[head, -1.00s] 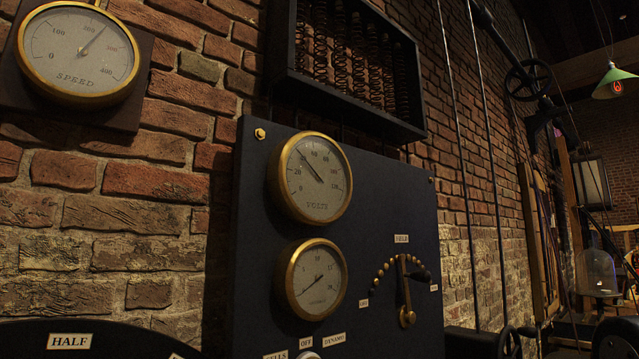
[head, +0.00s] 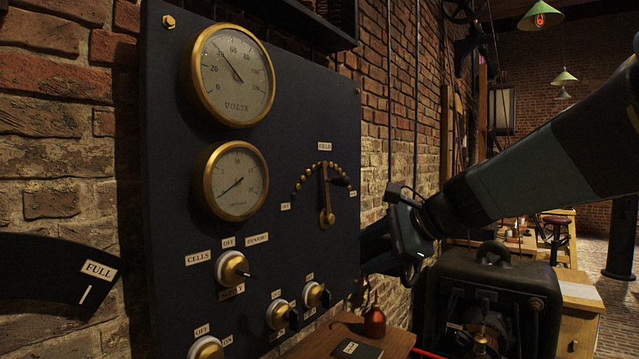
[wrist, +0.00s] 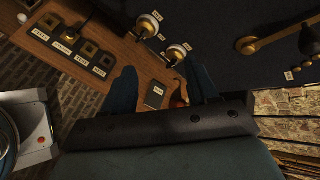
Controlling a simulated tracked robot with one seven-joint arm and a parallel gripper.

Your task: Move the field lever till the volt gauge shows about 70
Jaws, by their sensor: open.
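The volt gauge (head: 233,75) is a brass-rimmed dial at the upper left of the dark panel in the head view. Its needle points up and left, between about 40 and 60. The field lever (head: 325,195) has a brass pivot below an arc of studs; its arm stands nearly upright, with a black handle to the right. Its brass part also shows at the upper right of the wrist view (wrist: 268,40). My gripper (head: 374,248) is below and right of the lever in the head view, apart from it. In the wrist view its fingers (wrist: 165,82) are spread and empty.
A second gauge (head: 232,181) sits below the volt gauge. Brass knobs (head: 232,269) and switches line the panel's lower part. A dark machine (head: 490,290) stands at the right.

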